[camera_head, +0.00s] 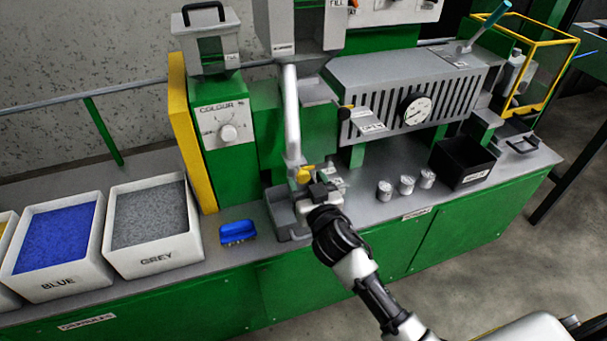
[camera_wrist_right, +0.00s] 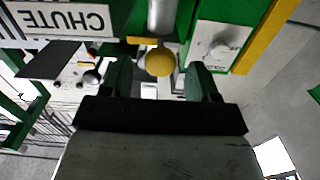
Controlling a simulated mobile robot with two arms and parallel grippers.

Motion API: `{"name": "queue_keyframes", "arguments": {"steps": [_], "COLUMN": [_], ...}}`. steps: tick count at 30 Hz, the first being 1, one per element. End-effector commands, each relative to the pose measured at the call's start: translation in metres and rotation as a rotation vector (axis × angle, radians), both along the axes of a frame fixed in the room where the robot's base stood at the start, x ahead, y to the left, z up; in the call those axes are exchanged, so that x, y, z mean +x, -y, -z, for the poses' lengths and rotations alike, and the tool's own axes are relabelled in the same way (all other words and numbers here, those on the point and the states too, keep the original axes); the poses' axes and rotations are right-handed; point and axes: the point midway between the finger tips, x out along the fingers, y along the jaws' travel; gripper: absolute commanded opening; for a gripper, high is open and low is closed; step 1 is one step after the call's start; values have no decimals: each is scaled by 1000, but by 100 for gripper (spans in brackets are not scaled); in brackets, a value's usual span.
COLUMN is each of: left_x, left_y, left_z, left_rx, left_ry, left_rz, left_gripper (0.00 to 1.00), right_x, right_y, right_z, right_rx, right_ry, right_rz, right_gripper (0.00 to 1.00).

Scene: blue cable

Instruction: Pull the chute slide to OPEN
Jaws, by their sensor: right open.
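The chute slide's yellow knob (camera_head: 304,174) shows at the lower end of the grey pipe (camera_head: 291,112) in the head view. My right gripper (camera_head: 317,190) is beside it, just to the right and below. In the upside-down right wrist view the knob (camera_wrist_right: 160,62) lies between the two open fingers of my right gripper (camera_wrist_right: 160,78). The fingers appear apart from the knob, one on each side. A white plate reading CHUTE (camera_wrist_right: 62,18) is at the upper left there. The slide's own body is mostly hidden. My left gripper is out of view.
A grey tray (camera_head: 284,222) stands under the pipe, with a blue brush (camera_head: 237,232) to its left. GREY (camera_head: 150,262) and BLUE (camera_head: 55,285) granule bins are further left. Several small metal cups (camera_head: 406,184) and a black box (camera_head: 462,165) stand to the right.

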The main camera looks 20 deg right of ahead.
Motion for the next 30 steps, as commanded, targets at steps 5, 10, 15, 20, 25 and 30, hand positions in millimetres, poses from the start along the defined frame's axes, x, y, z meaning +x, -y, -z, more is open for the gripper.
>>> {"name": "queue_keyframes", "arguments": {"steps": [5,10,15,20,25,30], "left_x": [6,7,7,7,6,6], "left_y": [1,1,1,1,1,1], "left_z": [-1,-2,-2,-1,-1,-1], "left_rx": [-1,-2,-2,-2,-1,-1], "left_ry": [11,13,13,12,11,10], "left_rz": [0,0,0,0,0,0], "left_gripper": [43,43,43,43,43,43], "right_x": [20,25,25,25,25,25], "right_y": [-1,-1,-1,-1,-1,-1], "right_z": [0,1,1,1,1,1], "right_rx": [-2,-1,-1,-1,-1,-1], "right_ry": [0,-1,-1,-1,-1,-1], "right_rz": [-1,-1,-1,-1,-1,-1], "right_gripper": [60,60,60,41,14,0]}}
